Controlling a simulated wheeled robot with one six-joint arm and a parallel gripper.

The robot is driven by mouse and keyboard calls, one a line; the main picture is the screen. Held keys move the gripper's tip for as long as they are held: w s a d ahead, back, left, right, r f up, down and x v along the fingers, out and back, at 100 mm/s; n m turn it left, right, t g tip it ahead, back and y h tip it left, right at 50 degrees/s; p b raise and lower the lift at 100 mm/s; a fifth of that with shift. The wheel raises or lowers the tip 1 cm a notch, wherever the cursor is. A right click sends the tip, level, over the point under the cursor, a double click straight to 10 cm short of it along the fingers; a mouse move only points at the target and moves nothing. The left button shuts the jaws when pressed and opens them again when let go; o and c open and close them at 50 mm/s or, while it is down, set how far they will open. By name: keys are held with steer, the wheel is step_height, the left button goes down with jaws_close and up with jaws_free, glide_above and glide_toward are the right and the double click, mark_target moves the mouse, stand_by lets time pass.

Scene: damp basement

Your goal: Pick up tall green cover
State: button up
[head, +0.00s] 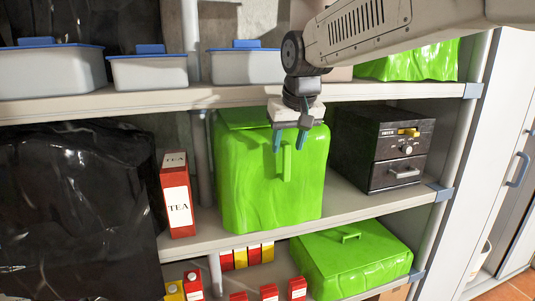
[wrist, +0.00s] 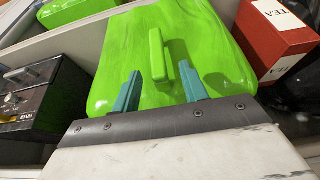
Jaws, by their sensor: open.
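The tall green cover (head: 238,190) stands upright on the middle shelf, with a raised green handle (head: 287,163) on its front face. The cover (wrist: 215,85) also fills the middle of the wrist view, its handle (wrist: 157,55) a little beyond the fingers. My gripper (head: 291,139) is in front of the cover's upper front. Its two teal fingers (wrist: 161,92) are apart with nothing between them, and the handle lies beyond the gap, apart from the fingers as far as I can tell.
A red tea box (head: 177,198) stands left of the cover, and a black drawer unit (head: 385,150) stands close on its right. A low green cover (head: 350,260) sits on the shelf below. White bins (head: 150,72) with blue lids line the shelf above.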

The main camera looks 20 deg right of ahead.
mark_target(286, 155)
steer(key=x, duration=0.4)
steer(key=shift+w+f, duration=0.1)
steer(key=shift+f, duration=0.3)
jaws_close()
steer(key=shift+r, duration=0.1)
